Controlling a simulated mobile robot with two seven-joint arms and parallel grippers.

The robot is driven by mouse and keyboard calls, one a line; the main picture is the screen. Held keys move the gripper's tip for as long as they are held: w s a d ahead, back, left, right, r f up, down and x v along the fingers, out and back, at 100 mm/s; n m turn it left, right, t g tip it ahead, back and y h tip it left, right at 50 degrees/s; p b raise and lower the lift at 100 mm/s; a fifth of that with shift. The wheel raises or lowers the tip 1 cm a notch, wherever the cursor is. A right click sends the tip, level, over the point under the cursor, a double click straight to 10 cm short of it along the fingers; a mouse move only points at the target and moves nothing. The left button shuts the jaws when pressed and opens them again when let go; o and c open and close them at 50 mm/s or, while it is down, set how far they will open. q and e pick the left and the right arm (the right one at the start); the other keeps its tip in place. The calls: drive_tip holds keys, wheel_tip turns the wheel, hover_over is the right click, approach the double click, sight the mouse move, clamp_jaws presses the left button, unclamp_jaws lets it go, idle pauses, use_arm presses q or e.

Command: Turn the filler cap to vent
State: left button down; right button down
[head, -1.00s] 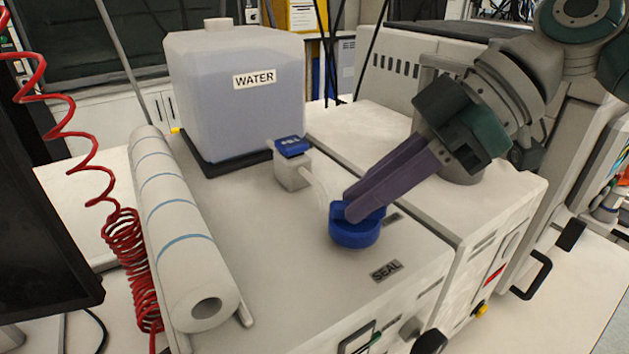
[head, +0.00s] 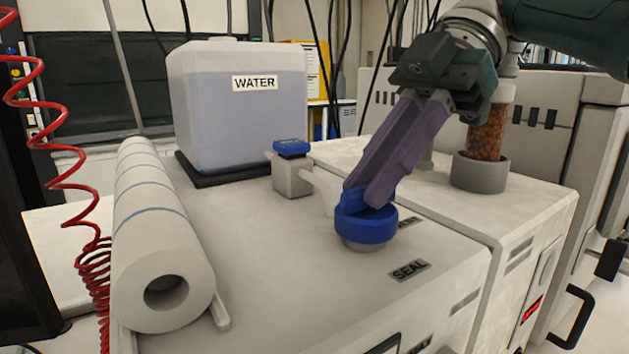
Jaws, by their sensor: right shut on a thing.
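The blue filler cap (head: 366,226) sits on top of the white machine in the head view, with a raised grip bar across it. A "SEAL" label (head: 409,270) lies in front of it, and another label (head: 408,222), partly hidden by the cap, lies to its right behind. My right gripper (head: 366,196), with purple fingers, reaches down from the upper right and is shut on the cap's raised bar. The fingers hide part of the bar, so its exact angle is hard to read. My left gripper is not in view.
A water tank (head: 236,108) stands at the back left. A small valve block with a blue top (head: 292,165) is behind the cap. A white roll (head: 160,240) and a red coiled hose (head: 72,182) are at the left. A column of orange beads (head: 487,135) stands at the right.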

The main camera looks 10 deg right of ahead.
idle(0.3)
drive_tip(key=c, duration=0.8)
unclamp_jaws()
drive_tip(key=shift+c, duration=0.2)
drive_tip(key=shift+r+p, duration=0.45)
wheel_tip(320, 180, up, 19)
drive_tip(key=p, duration=1.8)
